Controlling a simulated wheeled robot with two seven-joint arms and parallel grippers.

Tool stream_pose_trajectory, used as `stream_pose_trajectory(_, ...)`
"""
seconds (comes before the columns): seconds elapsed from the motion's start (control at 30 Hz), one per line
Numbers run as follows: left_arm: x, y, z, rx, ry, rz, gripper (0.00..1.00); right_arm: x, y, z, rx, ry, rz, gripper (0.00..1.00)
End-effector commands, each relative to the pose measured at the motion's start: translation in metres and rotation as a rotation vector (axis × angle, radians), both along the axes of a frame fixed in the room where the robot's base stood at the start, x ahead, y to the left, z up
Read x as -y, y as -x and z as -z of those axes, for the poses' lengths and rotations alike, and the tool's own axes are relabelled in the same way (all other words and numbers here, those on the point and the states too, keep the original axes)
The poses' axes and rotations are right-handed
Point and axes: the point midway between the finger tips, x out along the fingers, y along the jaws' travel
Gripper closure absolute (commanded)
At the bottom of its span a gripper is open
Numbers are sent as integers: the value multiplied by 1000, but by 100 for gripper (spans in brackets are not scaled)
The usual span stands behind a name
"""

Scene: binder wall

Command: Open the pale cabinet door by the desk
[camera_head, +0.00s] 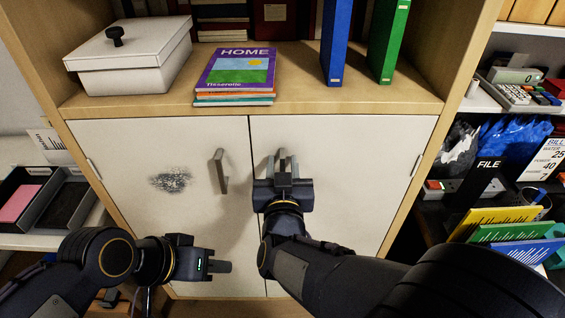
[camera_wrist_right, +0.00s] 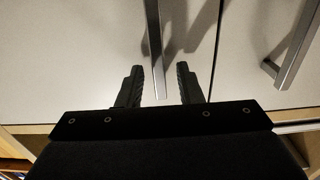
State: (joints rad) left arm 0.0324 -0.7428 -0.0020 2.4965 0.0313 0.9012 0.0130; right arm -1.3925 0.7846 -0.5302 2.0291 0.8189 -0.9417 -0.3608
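The pale cabinet has two shut doors. The left door (camera_head: 160,205) has a dark scuffed patch and an upright metal handle (camera_head: 221,172) near the centre seam. The right door (camera_head: 385,160) has its own handle (camera_wrist_right: 153,45) beside the seam, partly hidden by my gripper in the head view. My right gripper (camera_head: 282,170) is at this handle. In the right wrist view its fingers (camera_wrist_right: 158,84) are open, one on each side of the handle with gaps. My left gripper (camera_head: 222,266) is in front of the lower left door, apart from it; its finger gap cannot be made out.
Above the doors, an open shelf (camera_head: 330,95) holds a white lidded box (camera_head: 130,60), stacked books (camera_head: 236,75) and blue (camera_head: 336,40) and green (camera_head: 388,40) binders. Trays (camera_head: 20,200) stand at the left. A cluttered shelf with coloured files (camera_head: 505,225) is at the right.

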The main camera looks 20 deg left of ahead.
Motion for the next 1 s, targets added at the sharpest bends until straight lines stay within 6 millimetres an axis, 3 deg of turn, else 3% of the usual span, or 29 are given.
stream_pose_trajectory(0.37, 0, 0, 0, 0, 0, 0, 64, -2, -7, 0, -1, -1, 0, 69)
stream_pose_trajectory(0.6, 0, 0, 0, 0, 0, 0, 64, -2, -7, 0, -1, -1, -1, 100)
stream_pose_trajectory(1.0, 0, 0, 0, 0, 0, 0, 64, -3, -5, 0, -2, 0, -5, 100)
